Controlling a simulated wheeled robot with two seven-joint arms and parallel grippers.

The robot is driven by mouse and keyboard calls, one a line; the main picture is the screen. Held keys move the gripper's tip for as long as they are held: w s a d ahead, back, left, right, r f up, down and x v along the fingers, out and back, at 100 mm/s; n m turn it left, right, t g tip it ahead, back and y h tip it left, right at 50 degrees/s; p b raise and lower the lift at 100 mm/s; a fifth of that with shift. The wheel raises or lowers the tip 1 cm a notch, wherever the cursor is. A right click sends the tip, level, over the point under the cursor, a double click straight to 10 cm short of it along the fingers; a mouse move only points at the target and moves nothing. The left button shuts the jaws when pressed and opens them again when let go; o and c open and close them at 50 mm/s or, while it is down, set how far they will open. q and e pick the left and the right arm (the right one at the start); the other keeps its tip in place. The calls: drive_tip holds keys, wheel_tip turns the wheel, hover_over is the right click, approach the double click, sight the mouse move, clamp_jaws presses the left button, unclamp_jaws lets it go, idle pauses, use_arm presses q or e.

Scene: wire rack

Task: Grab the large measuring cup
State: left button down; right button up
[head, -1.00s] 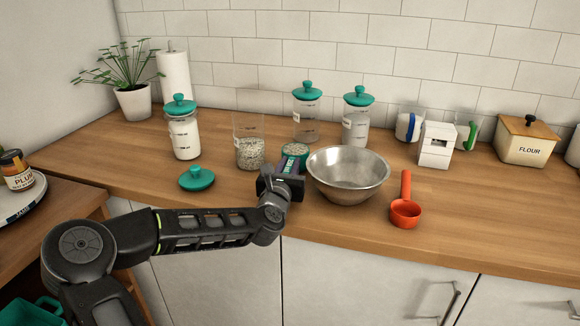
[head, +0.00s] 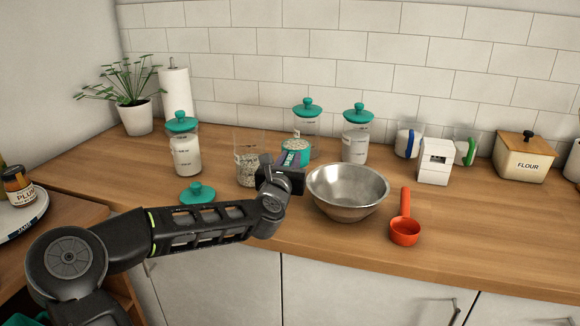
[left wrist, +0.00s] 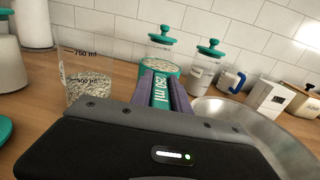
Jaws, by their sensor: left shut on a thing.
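The teal measuring cup (head: 293,153), its handle marked "250 ml", is full of pale grains. My left gripper (head: 284,172) is shut on its handle, between the tall glass container and the steel bowl. In the left wrist view the handle (left wrist: 160,92) runs between the two fingers (left wrist: 163,88), and the cup's bowl is beyond the fingertips, in front of a lidded jar. The cup looks level and seems raised off the counter. A smaller-looking orange measuring cup (head: 405,230) lies on the counter at the right. My right gripper is in neither view.
A clear container (head: 249,160) of grains stands just left of the held cup. The steel bowl (head: 347,190) is close on the right. Lidded jars (head: 355,140) stand behind. A loose teal lid (head: 197,192) lies left. The counter's front right (head: 480,240) is clear.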

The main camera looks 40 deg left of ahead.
use_arm(q)
drive_tip(key=shift+r, duration=1.4)
